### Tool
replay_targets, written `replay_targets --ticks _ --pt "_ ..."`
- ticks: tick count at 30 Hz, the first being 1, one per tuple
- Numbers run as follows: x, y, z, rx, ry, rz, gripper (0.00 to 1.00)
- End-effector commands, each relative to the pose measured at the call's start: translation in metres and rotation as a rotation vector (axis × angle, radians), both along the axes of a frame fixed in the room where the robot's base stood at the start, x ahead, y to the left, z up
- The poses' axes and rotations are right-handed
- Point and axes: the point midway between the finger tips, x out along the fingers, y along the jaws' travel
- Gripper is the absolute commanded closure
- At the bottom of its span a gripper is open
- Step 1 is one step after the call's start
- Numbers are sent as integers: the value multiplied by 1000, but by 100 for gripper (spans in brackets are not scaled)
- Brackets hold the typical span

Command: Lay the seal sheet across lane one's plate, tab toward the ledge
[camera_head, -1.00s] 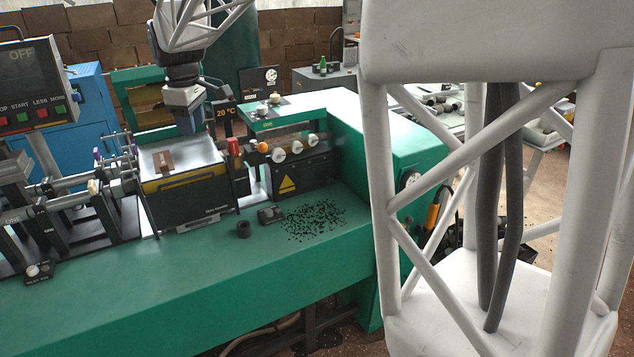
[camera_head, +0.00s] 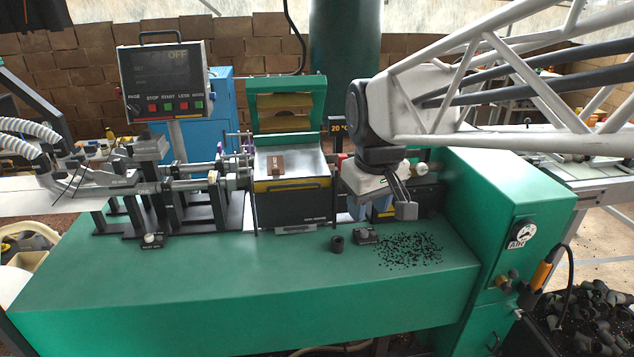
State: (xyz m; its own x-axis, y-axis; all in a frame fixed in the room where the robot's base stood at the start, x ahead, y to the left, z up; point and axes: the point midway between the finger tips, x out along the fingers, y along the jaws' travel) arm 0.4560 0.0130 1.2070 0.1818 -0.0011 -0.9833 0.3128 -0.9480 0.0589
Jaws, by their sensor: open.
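A flat silvery plate (camera_head: 304,163) forms the top of a dark box with a yellow band, in the middle of the green machine. A small brown piece (camera_head: 277,166) with a pale mark lies flat on the plate's left part. I cannot tell whether it is the seal sheet, and no tab can be made out. My gripper (camera_head: 404,200) is to the right of the plate, pointing down in front of the machine's right-hand section. It is open and nothing shows between its fingers. My wrist hides part of the machine behind it.
An open green lid (camera_head: 291,84) stands up behind the plate. A control panel (camera_head: 167,80) reading OFF is at the left. A dark ring (camera_head: 337,244), a small dark block (camera_head: 365,236) and scattered black granules (camera_head: 410,249) lie on the green bench. The bench's front left is clear.

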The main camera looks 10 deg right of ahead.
Motion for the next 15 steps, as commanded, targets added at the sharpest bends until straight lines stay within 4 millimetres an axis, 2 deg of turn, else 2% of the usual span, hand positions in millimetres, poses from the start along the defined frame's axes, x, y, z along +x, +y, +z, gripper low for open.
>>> replay_targets --ticks 1,9,15 --pt "-15 -2 -5 4 -6 -30 59" --pt "-85 -11 -35 34 -32 -195 59" --pt "-123 -15 -57 53 -44 -291 59"
